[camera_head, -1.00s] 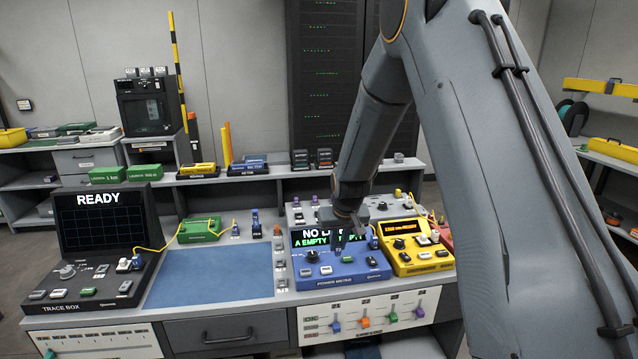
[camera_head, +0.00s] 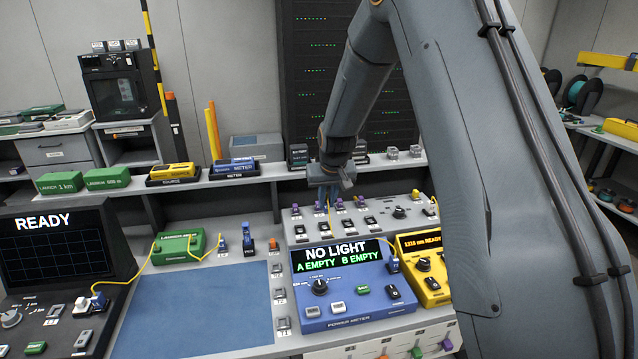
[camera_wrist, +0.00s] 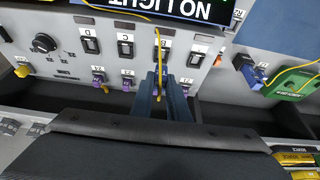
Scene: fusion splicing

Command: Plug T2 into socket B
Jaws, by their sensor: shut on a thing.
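My gripper (camera_head: 328,198) is over the grey sloped panel behind the power meter. In the wrist view its two blue-grey fingers (camera_wrist: 164,100) are shut on plug T2 (camera_wrist: 157,93), which shows only in part between them. A yellow lead (camera_wrist: 157,45) runs up from it in that view. Socket B (camera_wrist: 164,56) is just beyond the fingertips, partly crossed by the lead. In the head view socket B (camera_head: 325,229) lies just below the gripper. I cannot tell whether T2 touches the panel. The power meter (camera_head: 352,290) reads "NO LIGHT, A EMPTY, B EMPTY".
Socket A (camera_wrist: 196,60) and socket C (camera_wrist: 125,49) flank socket B. Purple plugs (camera_wrist: 127,82) stand in the row close beside my fingers. A yellow source unit (camera_head: 428,270) is right of the meter. The blue mat (camera_head: 205,310) is clear.

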